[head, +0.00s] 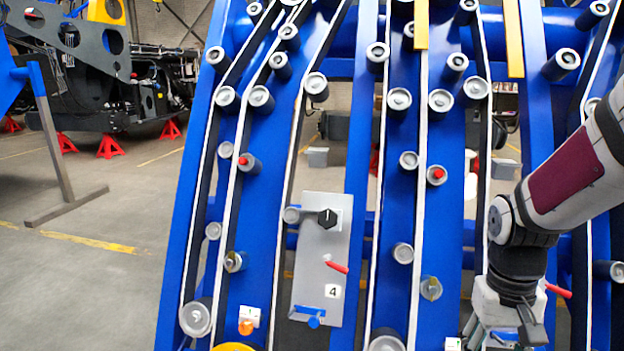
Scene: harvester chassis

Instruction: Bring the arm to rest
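My arm (570,180) comes in from the right edge with a white and dark red link and bends down at a black wrist. My gripper (500,338) is at the bottom right, in front of the blue chassis (355,130). Its fingers are cut off by the lower picture edge, so I cannot see whether they are open or hold anything. A red lever (558,290) shows just right of the wrist.
A grey plate marked 4 (318,260) with a black knob (327,218) and a red lever (337,267) is on the chassis, left of my gripper. Belts and many rollers (399,99) run along the frame. Open floor (110,290) lies left; a black machine stands behind.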

